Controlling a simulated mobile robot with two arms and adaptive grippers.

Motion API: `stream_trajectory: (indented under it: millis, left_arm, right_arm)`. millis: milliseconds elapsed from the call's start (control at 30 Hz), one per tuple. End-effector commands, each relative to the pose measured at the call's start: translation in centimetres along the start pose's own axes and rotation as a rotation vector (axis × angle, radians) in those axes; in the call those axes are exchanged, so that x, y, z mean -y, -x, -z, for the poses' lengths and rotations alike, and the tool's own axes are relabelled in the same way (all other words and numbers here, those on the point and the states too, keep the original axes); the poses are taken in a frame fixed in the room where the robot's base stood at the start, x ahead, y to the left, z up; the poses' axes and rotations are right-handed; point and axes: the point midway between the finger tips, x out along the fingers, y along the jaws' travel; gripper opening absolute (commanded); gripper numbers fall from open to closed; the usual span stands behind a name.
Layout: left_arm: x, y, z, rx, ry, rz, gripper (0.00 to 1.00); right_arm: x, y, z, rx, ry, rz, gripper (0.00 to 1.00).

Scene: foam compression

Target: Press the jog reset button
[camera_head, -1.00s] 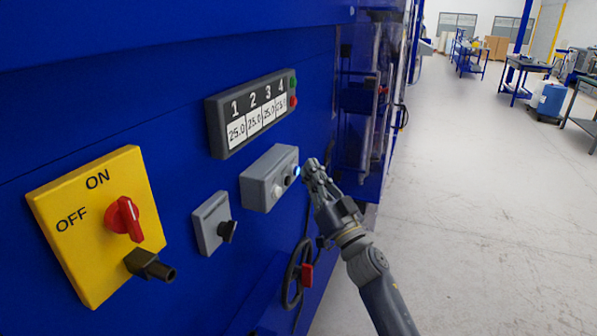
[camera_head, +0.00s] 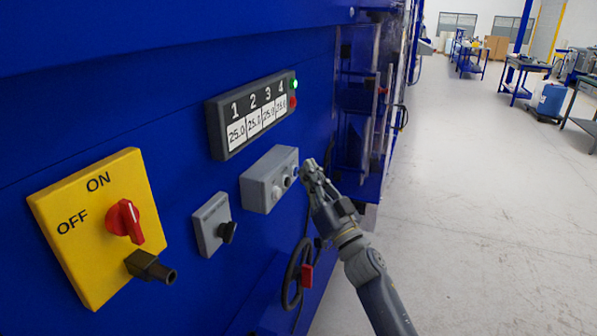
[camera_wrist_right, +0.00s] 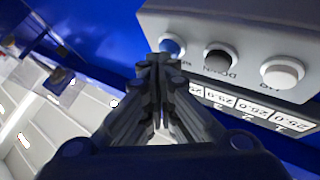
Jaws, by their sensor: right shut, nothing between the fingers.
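A grey control box (camera_head: 262,185) on the blue machine wall carries a white, a dark and a blue button in a row. The blue button (camera_head: 297,171), at the box's right end, is unlit; it also shows in the right wrist view (camera_wrist_right: 172,45), near labels that are hard to read. My right gripper (camera_head: 309,168) is shut and empty, its fingertips right at the blue button. In the right wrist view the fingertips (camera_wrist_right: 158,62) are just in front of that button; whether they touch it I cannot tell. My left gripper is not in view.
Above the box is a display (camera_head: 250,115) with four columns and a lit green lamp (camera_head: 294,85). A yellow ON/OFF panel (camera_head: 75,260) with a red knob and a small grey switch box (camera_head: 207,222) are to the left. Open floor (camera_head: 470,230) lies to the right.

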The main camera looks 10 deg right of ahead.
Motion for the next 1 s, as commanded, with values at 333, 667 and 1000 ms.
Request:
stream_trajectory:
  millis: [333, 667, 1000]
  left_arm:
    - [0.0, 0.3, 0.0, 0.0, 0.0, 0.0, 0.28]
    - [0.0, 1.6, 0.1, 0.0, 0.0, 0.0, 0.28]
    - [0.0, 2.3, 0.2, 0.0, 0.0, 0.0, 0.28]
  right_arm:
    - [-0.2, 0.3, 0.2, 0.0, 0.0, 0.0, 0.0]
    - [-1.8, 2.4, 1.8, 0.002, 0.002, -0.001, 0.0]
    - [-3.2, 4.3, 3.1, 0.001, 0.001, -0.001, 0.0]
